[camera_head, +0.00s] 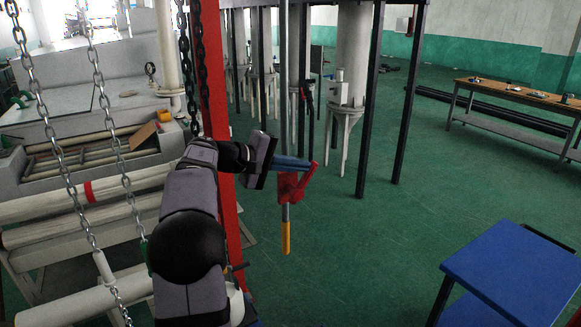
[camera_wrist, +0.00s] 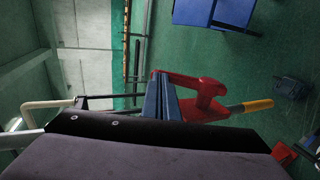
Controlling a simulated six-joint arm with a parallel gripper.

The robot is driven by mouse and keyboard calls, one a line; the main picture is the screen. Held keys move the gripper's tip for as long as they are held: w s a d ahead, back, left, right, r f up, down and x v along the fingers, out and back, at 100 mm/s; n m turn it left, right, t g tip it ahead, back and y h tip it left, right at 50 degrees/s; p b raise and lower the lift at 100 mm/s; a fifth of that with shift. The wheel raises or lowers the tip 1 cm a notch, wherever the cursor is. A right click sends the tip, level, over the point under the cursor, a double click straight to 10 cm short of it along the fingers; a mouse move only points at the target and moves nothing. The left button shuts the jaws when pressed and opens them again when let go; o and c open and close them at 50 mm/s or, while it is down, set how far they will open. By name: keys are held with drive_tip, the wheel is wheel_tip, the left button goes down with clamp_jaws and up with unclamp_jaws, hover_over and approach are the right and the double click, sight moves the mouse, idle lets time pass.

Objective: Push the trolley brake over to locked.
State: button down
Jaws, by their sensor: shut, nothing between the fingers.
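A red lever piece (camera_head: 291,186), which looks like the trolley brake, sits on a thin grey upright rod with a yellow end (camera_head: 286,238). In the wrist view the red piece (camera_wrist: 205,93) shows just right of my fingers, with the yellow end (camera_wrist: 258,105) beyond it. My gripper (camera_head: 308,165) has blue fingers, shut and empty, at the upper part of the red piece. In the wrist view my gripper (camera_wrist: 158,78) has its tips close to the red arm; I cannot tell whether they touch. No lock marking is readable.
A red post (camera_head: 220,130) and hanging chains (camera_head: 95,75) stand close to my arm on the left. Rollers (camera_head: 90,190) lie at the left. A blue table (camera_head: 515,265) is at the lower right. The green floor (camera_head: 370,240) right of the rod is clear.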

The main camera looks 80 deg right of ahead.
drive_tip(key=shift+x, duration=0.8)
drive_tip(key=shift+b+x, duration=0.9)
drive_tip(key=shift+x, duration=0.85)
drive_tip(key=shift+s+d+f+b, duration=0.35)
drive_tip(key=shift+f+b, duration=0.15)
drive_tip(key=shift+s+d+f+b, duration=0.35)
drive_tip(key=shift+f+b, duration=0.1)
drive_tip(key=shift+f, duration=0.2)
wheel_tip(320, 180, up, 14)
drive_tip(key=p, duration=0.5)
hover_over(314, 168)
drive_tip(key=d, duration=0.1)
drive_tip(key=shift+s+d, duration=0.1)
drive_tip(key=shift+s, duration=0.05)
